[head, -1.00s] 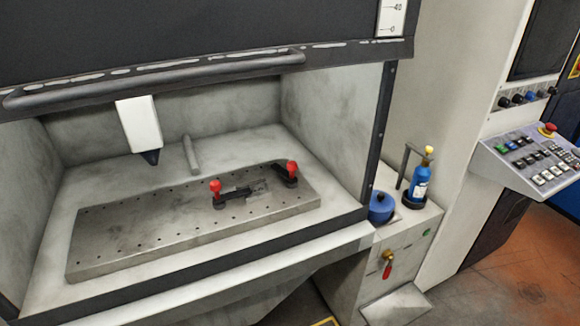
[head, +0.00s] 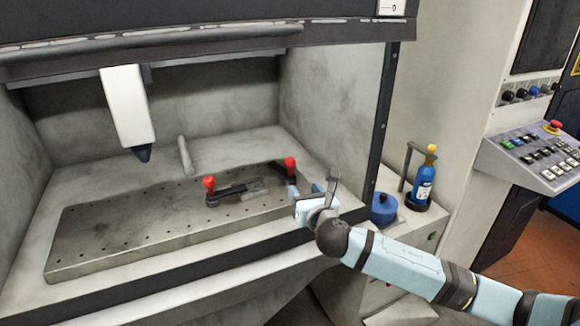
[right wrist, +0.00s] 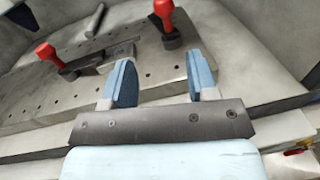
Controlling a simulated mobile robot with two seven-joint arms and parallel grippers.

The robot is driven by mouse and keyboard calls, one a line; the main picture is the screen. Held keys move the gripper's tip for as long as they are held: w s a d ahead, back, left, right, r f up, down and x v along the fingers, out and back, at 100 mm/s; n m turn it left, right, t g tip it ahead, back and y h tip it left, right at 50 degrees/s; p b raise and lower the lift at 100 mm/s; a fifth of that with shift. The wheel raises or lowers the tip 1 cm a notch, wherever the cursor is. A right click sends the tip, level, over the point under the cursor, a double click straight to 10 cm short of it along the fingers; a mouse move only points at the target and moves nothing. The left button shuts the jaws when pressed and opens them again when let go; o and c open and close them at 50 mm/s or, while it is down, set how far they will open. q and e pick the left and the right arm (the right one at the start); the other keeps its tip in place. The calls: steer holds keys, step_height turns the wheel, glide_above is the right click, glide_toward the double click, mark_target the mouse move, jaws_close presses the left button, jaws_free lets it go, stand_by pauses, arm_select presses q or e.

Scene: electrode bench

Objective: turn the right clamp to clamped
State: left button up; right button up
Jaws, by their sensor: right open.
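The right clamp (head: 287,170) has a red knob and a dark base, and stands at the right end of the perforated metal plate (head: 120,236). It also shows in the right wrist view (right wrist: 166,18), beyond and between my fingers. The left clamp (head: 211,190) has a red knob and a dark arm reaching right towards a flat grey piece (head: 262,187). My right gripper (head: 308,193) is open and empty, at the plate's right front edge, short of the right clamp and apart from it. In the right wrist view its two blue fingers (right wrist: 160,82) are spread. My left gripper is not in view.
A white tool head (head: 128,108) with a dark tip hangs over the left of the plate. The dark hood (head: 200,15) is overhead, and a dark post (head: 383,120) bounds the opening on the right. A blue bottle (head: 424,180) and blue round container (head: 383,208) stand outside.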

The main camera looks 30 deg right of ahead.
mark_target(292, 162)
steer(key=shift+n, duration=0.3)
steer(key=w+d, duration=0.1)
steer(key=w, duration=0.3)
steer(key=w+d, duration=0.1)
steer(key=w, duration=0.4)
steer(key=w+d+r, duration=0.1)
steer(key=w, duration=0.4)
steer(key=shift+d+r, duration=0.1)
steer(key=shift+c, duration=0.5)
jaws_close()
